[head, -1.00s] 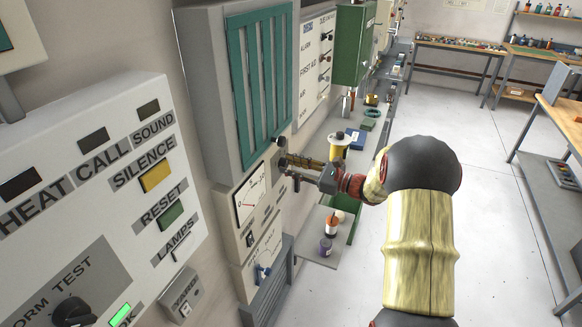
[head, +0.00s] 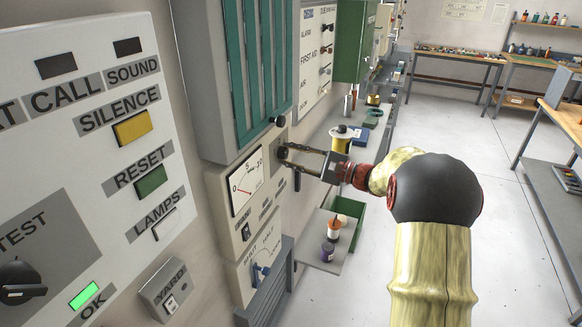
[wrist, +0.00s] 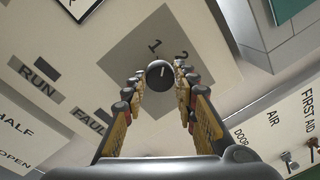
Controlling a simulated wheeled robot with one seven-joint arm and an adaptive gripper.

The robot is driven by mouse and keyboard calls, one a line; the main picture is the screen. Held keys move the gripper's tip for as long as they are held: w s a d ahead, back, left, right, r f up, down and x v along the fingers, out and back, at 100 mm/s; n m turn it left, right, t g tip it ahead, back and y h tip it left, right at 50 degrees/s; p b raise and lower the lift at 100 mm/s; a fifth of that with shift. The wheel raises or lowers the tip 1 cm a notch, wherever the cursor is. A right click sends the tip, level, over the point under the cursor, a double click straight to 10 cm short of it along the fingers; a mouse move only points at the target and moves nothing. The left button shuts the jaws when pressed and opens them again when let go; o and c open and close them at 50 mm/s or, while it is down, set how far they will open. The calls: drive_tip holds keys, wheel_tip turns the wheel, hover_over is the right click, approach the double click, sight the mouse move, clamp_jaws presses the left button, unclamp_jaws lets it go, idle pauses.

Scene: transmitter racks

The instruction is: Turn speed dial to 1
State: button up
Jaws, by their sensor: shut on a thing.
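The speed dial (wrist: 159,74) is a small black round knob with a short white mark. It sits on a grey square plate (wrist: 135,58) printed with 1 and 2. The mark points up and right in the wrist view, seemingly between the two numbers. My gripper (wrist: 159,80) faces the panel, with one finger on each side of the knob, shut on it. In the head view my gripper (head: 284,154) reaches the wall panel just right of a white gauge, and its fingertips mostly hide the dial.
The white gauge (head: 246,182) is left of the dial, below a green-slatted cabinet (head: 258,65). A low shelf with small bottles (head: 333,230) stands below my arm. A panel marked FIRST AID (head: 316,60) is further along. The floor to the right is clear.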

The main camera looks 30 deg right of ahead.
drive_tip(key=shift+f+n+b, duration=0.2)
drive_tip(key=shift+n+b, duration=1.5)
drive_tip(key=shift+b, duration=0.3)
drive_tip(key=o, duration=1.1)
drive_tip(key=shift+r, duration=0.1)
drive_tip(key=shift+o, duration=0.3)
drive_tip(key=v, duration=1.2)
drive_tip(key=shift+d, duration=0.1)
